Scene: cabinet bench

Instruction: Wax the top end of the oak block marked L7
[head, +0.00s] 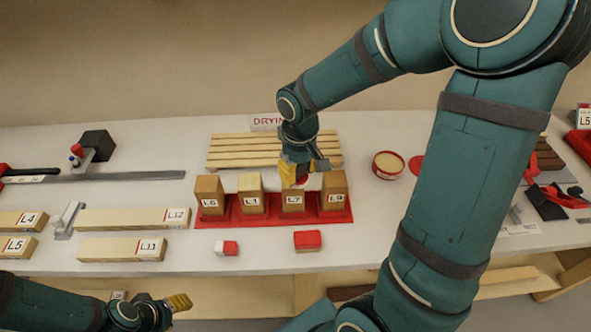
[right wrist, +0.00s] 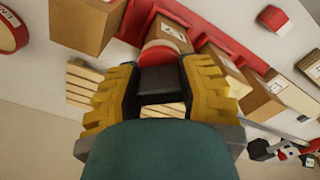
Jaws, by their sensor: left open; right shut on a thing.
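The oak block marked L7 (head: 292,202) stands upright in a red holder (head: 270,220), between the blocks L1 (head: 250,195) and L9 (head: 334,195). My right gripper (head: 299,175) is right at the top of L7 and covers that end. In the right wrist view this gripper (right wrist: 162,88) is shut on a dark-handled applicator (right wrist: 160,80) with a red and pale head, overlapping L7 (right wrist: 172,30). I cannot tell whether the head touches the wood. A red tin of pale wax (head: 388,165) stands open to the right. My left gripper (head: 178,302) is open and empty at the lower left.
Block L6 (head: 209,195) stands at the holder's left end. A slatted drying rack (head: 225,151) lies behind. Boards L12 (head: 130,219) and L11 (head: 120,249) lie left. A red-and-white block (head: 227,248) and a red-topped block (head: 307,241) lie in front. Tools crowd the right end.

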